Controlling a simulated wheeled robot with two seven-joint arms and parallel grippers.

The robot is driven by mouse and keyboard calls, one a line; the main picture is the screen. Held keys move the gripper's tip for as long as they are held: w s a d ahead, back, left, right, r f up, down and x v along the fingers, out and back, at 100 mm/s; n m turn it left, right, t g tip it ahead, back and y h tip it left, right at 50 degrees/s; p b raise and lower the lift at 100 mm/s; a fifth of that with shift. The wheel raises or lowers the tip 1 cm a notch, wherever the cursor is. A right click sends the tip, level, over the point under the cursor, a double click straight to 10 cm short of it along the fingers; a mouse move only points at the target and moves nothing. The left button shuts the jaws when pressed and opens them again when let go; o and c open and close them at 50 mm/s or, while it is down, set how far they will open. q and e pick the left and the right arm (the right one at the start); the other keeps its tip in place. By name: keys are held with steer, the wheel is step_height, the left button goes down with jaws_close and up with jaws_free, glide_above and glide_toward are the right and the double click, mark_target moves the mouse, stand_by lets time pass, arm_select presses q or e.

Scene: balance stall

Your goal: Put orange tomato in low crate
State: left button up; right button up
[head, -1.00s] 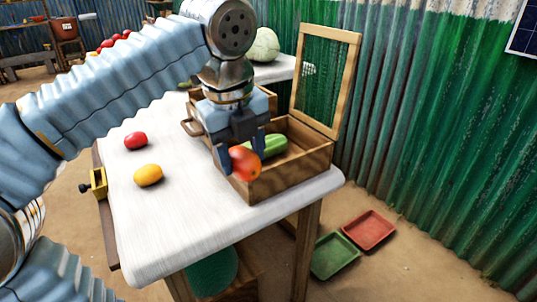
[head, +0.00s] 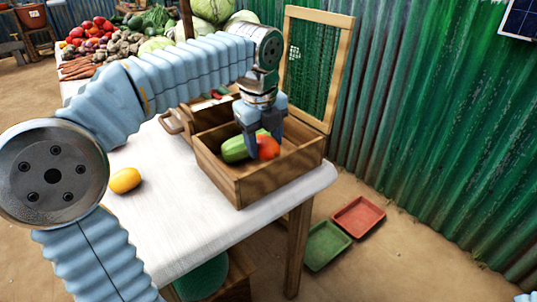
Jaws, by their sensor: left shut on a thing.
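The orange tomato (head: 268,148), orange-red and round, is between the fingers of my left gripper (head: 265,143). The gripper points down and is shut on the tomato. Both are over the inside of the low wooden crate (head: 262,186), beside a green courgette-like vegetable (head: 234,150) in it. I cannot tell whether the tomato touches the crate floor. My right gripper is out of view.
A second wooden box (head: 189,111) with a handle stands behind the crate. An upright mesh frame (head: 318,62) rises at the crate's back. A yellow tomato-like fruit (head: 125,180) lies on the white table (head: 178,235). Red (head: 358,217) and green (head: 327,245) trays lie on the ground.

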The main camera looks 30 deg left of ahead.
mark_target(265, 140)
arm_select(q)
steer(key=shift+w+d+f, duration=0.1)
steer(key=shift+w+f, duration=0.55)
steer(key=shift+f, duration=0.1)
steer(key=f, duration=0.2)
steer(key=shift+w+f, duration=0.25)
steer(key=shift+f, duration=0.55)
steer(key=shift+b, duration=0.35)
steer(key=o, duration=1.1)
steer(key=shift+f, duration=0.1)
steer(key=shift+r, duration=0.3)
steer(key=r, duration=0.3)
steer(key=s+r+p, duration=0.1)
steer(key=r, duration=0.3)
steer(key=s+r+p, duration=0.1)
steer(key=r, duration=0.3)
steer(key=shift+d+r, duration=0.15)
steer(key=shift+r, duration=0.1)
